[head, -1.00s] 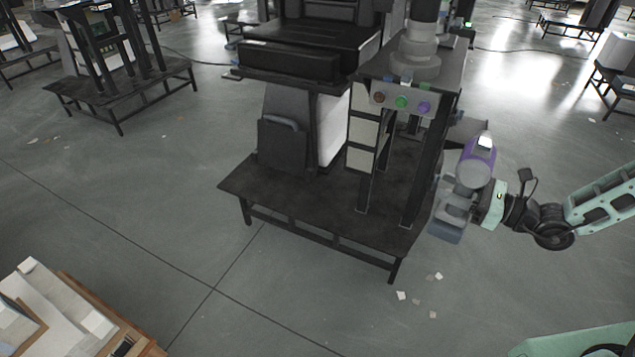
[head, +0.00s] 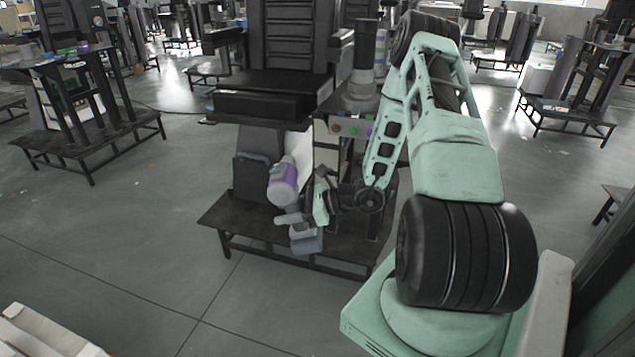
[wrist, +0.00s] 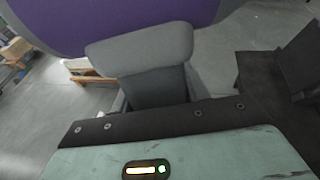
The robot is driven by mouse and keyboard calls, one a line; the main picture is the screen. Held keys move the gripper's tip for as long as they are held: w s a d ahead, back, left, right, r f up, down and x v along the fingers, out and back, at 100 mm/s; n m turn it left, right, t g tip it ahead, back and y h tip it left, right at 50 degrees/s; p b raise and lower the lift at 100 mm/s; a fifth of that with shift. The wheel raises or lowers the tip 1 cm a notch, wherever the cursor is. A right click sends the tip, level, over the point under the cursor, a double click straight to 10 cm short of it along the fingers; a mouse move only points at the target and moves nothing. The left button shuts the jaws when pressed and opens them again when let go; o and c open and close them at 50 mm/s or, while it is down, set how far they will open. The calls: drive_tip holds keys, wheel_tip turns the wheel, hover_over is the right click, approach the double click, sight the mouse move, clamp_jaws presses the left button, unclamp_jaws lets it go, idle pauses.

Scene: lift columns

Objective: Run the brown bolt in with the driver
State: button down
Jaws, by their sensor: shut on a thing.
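The driver (head: 284,182) is a purple and grey power tool, held upright in front of the dark seat station in the head view. My gripper (head: 303,210) is shut on its grey handle, and the driver's purple body sits above the jaws. In the wrist view the purple body of the driver (wrist: 130,22) fills the top, and its grey handle runs down to my gripper. The brown bolt (head: 336,128) is a small spot at the left of a grey panel (head: 344,138), left of a green and a purple one. The driver is below and left of the panel, clear of it.
A black seat (head: 262,104) on a column stands behind the driver, over a low dark platform (head: 225,212). My arm crosses the right side and partly covers the panel's right end. Open grey floor (head: 120,230) lies left and in front.

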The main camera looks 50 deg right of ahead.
drive_tip(key=d+r+m+h+p, duration=0.1)
drive_tip(key=d+h, duration=0.1)
drive_tip(key=d, duration=0.6)
drive_tip(key=s+d+r+m+h+p, duration=0.1)
drive_tip(key=d+r+m+h+p, duration=0.1)
drive_tip(key=d, duration=0.6)
drive_tip(key=shift+s+d+r+h, duration=0.15)
drive_tip(key=shift+d+r+h, duration=0.05)
drive_tip(key=shift+h, duration=0.1)
drive_tip(key=shift+w+d+r, duration=0.1)
drive_tip(key=shift+w+d, duration=0.15)
drive_tip(key=shift+d, duration=0.4)
idle(1.6)
drive_tip(key=shift+w+d+b, duration=0.25)
drive_tip(key=shift+d+b, duration=0.15)
drive_tip(key=shift+d, duration=0.2)
idle(2.5)
drive_tip(key=shift+a, duration=0.1)
